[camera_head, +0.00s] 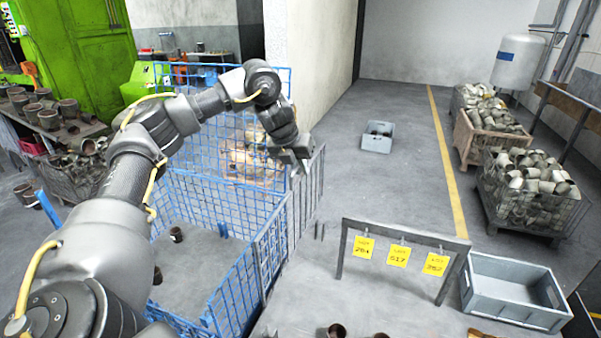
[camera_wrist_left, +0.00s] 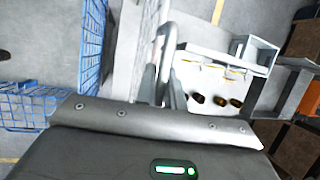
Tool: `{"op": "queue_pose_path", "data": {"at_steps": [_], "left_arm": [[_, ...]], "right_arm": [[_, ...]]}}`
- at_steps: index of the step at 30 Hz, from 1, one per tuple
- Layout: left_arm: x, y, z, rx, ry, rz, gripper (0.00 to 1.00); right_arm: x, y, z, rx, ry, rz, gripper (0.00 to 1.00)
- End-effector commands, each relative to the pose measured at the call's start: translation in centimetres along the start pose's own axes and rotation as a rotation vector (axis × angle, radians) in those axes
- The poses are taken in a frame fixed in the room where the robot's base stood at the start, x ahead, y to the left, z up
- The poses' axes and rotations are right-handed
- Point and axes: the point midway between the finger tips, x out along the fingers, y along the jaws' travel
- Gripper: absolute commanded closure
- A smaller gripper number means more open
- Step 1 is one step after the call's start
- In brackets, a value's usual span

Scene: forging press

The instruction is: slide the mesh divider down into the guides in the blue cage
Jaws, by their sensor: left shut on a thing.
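The blue cage (camera_head: 262,262) is an open-topped wire mesh box left of centre, with a tall mesh back. It also shows at the left of the left wrist view (camera_wrist_left: 92,45). My left gripper (camera_head: 299,167) is above the cage's right side, shut on the mesh divider (camera_head: 309,188), a grey wire panel. The divider hangs upright and overlaps the cage's right wall in the picture. I cannot tell whether it touches the cage. In the left wrist view, the divider's grey frame (camera_wrist_left: 165,50) runs up from between the fingers (camera_wrist_left: 162,88). The guides cannot be made out. My right gripper is out of view.
A grey rack with yellow tags (camera_head: 405,245) and an empty grey crate (camera_head: 513,290) stand right of the cage. Bins of metal parts (camera_head: 530,190) line the right side. A green machine (camera_head: 80,50) stands at the back left. The floor beyond the rack is mostly clear.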

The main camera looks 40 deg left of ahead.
Motion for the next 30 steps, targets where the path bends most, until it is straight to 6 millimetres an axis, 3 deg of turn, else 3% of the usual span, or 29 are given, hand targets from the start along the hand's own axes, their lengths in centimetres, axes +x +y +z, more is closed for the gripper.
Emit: {"op": "queue_pose_path", "data": {"at_steps": [30], "left_arm": [[-5.5, -1.2, 2.4, -0.001, -0.005, -0.002, 1.0]], "right_arm": [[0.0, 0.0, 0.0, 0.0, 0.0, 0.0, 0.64]]}}
